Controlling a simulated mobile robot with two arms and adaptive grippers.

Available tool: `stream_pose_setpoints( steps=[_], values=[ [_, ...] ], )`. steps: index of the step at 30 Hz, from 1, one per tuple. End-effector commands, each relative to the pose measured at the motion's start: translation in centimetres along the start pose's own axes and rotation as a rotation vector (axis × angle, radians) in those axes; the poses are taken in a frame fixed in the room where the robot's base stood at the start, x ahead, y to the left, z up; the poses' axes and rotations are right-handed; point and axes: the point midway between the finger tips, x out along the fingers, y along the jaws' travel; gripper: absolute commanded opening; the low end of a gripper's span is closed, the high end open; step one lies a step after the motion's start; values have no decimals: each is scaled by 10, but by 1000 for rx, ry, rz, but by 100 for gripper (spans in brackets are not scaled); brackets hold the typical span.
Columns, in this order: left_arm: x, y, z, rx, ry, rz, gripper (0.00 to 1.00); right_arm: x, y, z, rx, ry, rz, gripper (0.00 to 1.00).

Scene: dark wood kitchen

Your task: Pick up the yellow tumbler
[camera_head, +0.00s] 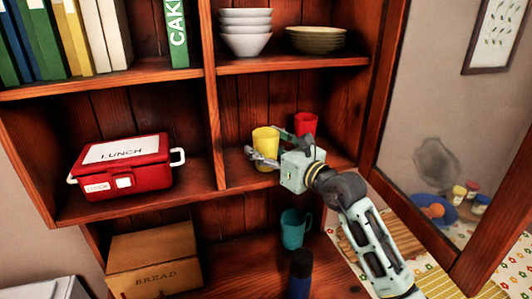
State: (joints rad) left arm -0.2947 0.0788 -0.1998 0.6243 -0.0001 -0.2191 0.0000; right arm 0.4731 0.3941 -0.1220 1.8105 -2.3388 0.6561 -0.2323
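The yellow tumbler (265,138) stands upright on the middle shelf of the right-hand cabinet section. My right gripper (268,146) is at the tumbler, with its body to the right of it. Its fingers are spread, one across the tumbler's lower front and one by its right side. Part of the tumbler's lower half is hidden behind the near finger. I cannot tell whether the fingers touch it. My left gripper is not in view.
A red cup (305,123) stands just behind my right gripper. The upright divider (212,100) is close on the left. Bowls (245,40) are stacked above. A teal mug (293,232) and a dark blue bottle (300,275) stand below. The open glass door (425,130) is on the right.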

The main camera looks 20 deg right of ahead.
Motion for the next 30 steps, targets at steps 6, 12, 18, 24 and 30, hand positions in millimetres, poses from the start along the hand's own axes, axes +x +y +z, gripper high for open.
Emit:
stream_pose_setpoints(
  steps=[6,12,18,24,30],
  values=[
    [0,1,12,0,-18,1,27,0,0,0,0,0,0,37],
    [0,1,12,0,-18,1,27,0,0,0,0,0,0,22],
    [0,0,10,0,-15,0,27,0,0,1,0,-1,0,21],
    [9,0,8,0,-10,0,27,0,0,24,-3,-7,0,21],
    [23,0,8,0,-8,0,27,0,0,64,-4,-7,-1,21]
  ],
)
